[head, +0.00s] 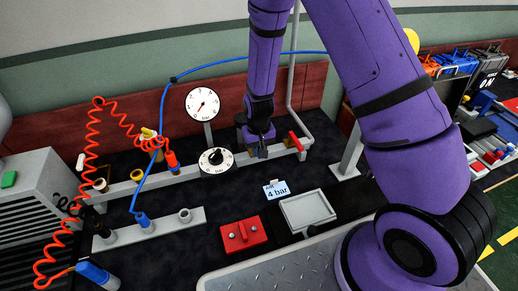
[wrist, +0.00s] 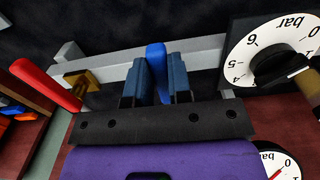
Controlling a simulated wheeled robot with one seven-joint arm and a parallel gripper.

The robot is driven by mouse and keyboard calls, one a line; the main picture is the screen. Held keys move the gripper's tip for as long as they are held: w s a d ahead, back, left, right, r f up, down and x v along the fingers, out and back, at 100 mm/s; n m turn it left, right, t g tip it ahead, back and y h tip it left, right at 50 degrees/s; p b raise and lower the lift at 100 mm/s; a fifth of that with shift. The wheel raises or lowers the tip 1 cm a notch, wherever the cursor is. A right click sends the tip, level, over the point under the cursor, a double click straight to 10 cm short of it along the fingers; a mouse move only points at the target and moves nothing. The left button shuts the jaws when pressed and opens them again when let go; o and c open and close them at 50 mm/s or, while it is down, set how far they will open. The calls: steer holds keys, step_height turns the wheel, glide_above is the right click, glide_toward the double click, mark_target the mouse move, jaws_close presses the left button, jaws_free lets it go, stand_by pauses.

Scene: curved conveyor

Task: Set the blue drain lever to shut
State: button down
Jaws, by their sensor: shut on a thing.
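The blue drain lever (wrist: 156,58) stands between the two blue-grey fingers of my gripper (wrist: 160,80) in the wrist view. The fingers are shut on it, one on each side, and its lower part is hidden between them. It lies in front of the light grey rail (wrist: 205,50). In the head view my gripper (head: 262,150) reaches down to the rail at the back, right of the dial. The lever cannot be made out clearly there.
A red lever (head: 296,141) with a brass fitting is just right of my gripper. A knob dial (head: 216,161) stands close to its left, with a round gauge (head: 203,104) above. A "4 bar" card (head: 277,190), red block (head: 243,235) and grey tray (head: 308,211) lie in front.

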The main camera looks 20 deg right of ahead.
steer(key=c, duration=1)
jaws_free()
steer(key=shift+c, duration=0.2)
step_height(320, 180, up, 11)
